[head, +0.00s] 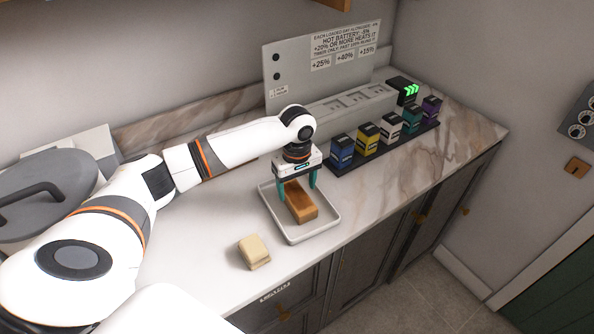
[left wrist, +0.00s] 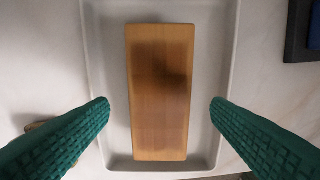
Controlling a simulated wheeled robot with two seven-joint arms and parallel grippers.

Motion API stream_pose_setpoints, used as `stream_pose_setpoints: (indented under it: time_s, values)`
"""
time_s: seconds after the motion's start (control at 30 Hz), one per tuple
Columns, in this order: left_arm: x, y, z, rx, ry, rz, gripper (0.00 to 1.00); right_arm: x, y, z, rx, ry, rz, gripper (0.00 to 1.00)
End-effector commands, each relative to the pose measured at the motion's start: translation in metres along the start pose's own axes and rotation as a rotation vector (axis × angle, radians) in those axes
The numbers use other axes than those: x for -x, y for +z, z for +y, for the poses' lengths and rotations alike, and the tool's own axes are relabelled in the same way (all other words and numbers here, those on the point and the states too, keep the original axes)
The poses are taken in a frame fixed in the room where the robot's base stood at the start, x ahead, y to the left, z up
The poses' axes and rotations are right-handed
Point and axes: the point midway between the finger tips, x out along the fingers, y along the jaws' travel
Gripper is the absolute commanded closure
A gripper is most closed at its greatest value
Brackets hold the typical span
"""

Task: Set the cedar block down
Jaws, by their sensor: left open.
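The cedar block (head: 300,203) is an orange-brown wooden block lying in a shallow pale tray (head: 327,226) on the counter. In the left wrist view the block (left wrist: 160,110) lies lengthwise inside the tray (left wrist: 225,60), with a dark shadow across its upper half. My left gripper (head: 298,192) is above the tray with its green fingers either side of the block. In the left wrist view both fingertips (left wrist: 160,106) are apart, with a clear gap to the block on each side. My right gripper is not in view.
A cream block (head: 254,252) sits on the counter left of the tray, near the front edge. A dark rack (head: 345,165) with several coloured battery-like packs stands to the right. Behind is a grey charger with a sign panel (head: 325,62). A grey lidded appliance (head: 45,185) is at left.

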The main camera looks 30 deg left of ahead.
Motion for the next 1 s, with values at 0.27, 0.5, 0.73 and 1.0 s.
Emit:
stream_pose_setpoints:
  time_s: [0.27,0.5,0.73,1.0]
  values:
    - [0.056,0.0,-0.001,-0.002,-0.004,0.0,0.28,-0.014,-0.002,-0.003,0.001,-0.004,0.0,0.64]
    - [0.079,0.0,0.0,0.0,-0.001,0.001,0.28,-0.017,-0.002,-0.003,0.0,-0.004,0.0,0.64]
    - [0.081,0.0,0.0,-0.001,0.0,0.001,0.28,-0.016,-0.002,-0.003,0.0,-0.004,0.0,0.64]
    - [0.081,0.0,0.0,-0.001,0.0,0.001,0.28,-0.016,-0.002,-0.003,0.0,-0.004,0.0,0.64]
